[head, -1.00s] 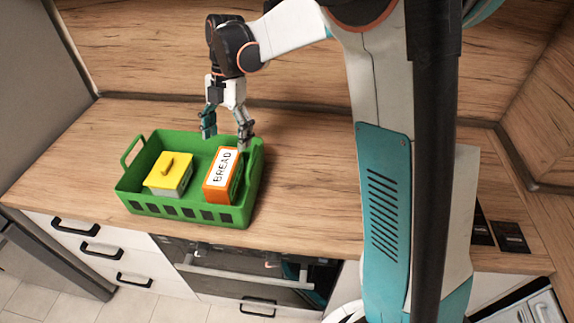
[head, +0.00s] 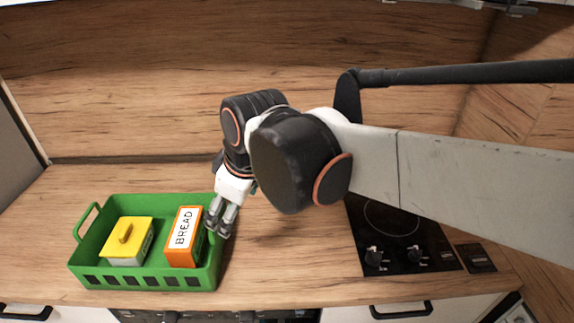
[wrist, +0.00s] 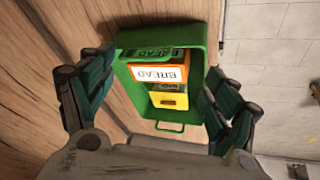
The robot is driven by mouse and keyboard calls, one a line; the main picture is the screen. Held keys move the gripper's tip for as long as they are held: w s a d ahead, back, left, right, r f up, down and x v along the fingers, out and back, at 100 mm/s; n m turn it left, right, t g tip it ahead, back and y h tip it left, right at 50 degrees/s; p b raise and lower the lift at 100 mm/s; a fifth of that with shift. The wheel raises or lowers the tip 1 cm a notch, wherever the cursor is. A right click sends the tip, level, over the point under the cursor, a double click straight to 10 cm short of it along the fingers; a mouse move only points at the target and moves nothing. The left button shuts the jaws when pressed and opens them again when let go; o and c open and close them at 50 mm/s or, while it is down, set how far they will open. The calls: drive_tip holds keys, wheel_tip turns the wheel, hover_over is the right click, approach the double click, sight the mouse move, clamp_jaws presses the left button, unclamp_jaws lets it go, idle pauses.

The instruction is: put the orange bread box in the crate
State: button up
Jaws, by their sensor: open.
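The orange bread box (head: 184,237), with a white label reading BREAD, stands inside the green crate (head: 150,279), at its right side. It also shows inside the crate in the wrist view (wrist: 160,74). A yellow-lidded grey box (head: 128,241) sits to its left in the same crate. My gripper (head: 219,228) is at the crate's right end in the head view, to the right of the bread box. In the wrist view its fingers (wrist: 145,105) are spread wide with nothing between them, and the bread box is apart from them.
A black cooktop (head: 400,235) with knobs is set in the counter at the right. The wooden counter (head: 285,265) between crate and cooktop is clear. A wooden splashback (head: 150,100) rises behind. My arm crosses the right of the head view.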

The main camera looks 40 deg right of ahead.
drive_tip(key=shift+s+d+f+m+t+h, duration=0.1)
drive_tip(key=shift+s+d+f+m+t, duration=0.3)
drive_tip(key=shift+s+m, duration=0.6)
drive_tip(key=shift+s+d+f+m+t+h, duration=0.2)
drive_tip(key=shift+s+m+t, duration=0.25)
drive_tip(key=shift+s+m, duration=0.55)
drive_tip(key=shift+s+d+f+m+t, duration=0.35)
drive_tip(key=shift+s+m, duration=0.3)
drive_tip(key=shift+m, duration=0.65)
